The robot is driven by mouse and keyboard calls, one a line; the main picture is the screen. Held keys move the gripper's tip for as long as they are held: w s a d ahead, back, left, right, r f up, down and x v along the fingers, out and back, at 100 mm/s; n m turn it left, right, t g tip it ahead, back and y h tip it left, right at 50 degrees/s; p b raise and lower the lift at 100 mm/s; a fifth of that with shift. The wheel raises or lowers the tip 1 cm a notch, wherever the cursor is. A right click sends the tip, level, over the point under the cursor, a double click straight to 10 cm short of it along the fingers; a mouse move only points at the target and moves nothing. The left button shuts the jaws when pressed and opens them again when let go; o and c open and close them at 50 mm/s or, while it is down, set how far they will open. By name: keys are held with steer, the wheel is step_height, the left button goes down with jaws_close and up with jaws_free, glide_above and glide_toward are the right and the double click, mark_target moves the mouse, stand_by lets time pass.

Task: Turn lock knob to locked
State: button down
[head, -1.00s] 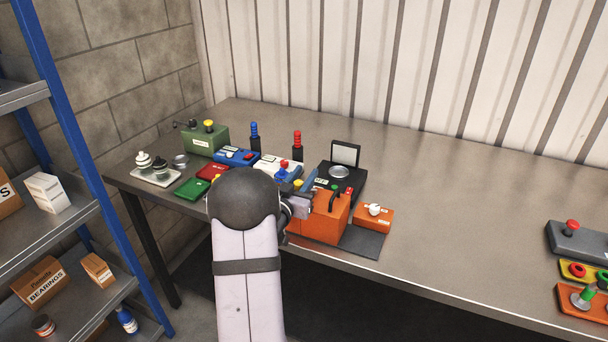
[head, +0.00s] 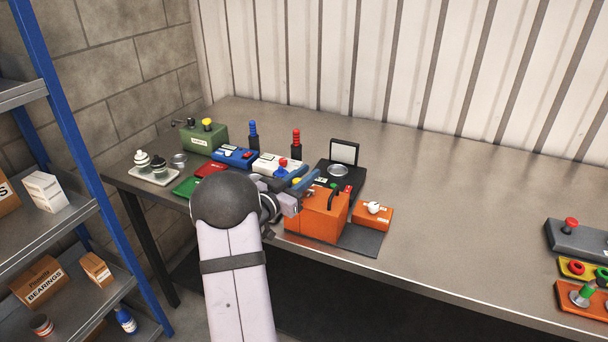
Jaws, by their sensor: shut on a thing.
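My gripper (head: 304,192) reaches in from the left to the upper left edge of the orange box (head: 318,222), which has a black handle on top. It is shut on a small part there, most likely the lock knob. The fingers cover that part, so its shape and its locked or unlocked marking cannot be made out.
A smaller orange box (head: 372,218) with a white knob stands just right on a dark mat (head: 362,239). A black unit (head: 346,173) is behind. Blue, white, red, and green devices crowd the left.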

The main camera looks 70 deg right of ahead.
mark_target(294, 183)
steer(key=shift+s+r+m+g, duration=0.1)
steer(key=shift+m+g, duration=0.2)
steer(key=shift+g, duration=0.2)
steer(key=c, duration=1.8)
jaws_free()
steer(key=shift+a, duration=0.1)
steer(key=shift+b+v, duration=1)
steer(key=shift+v, duration=2.65)
steer(key=shift+r, duration=0.1)
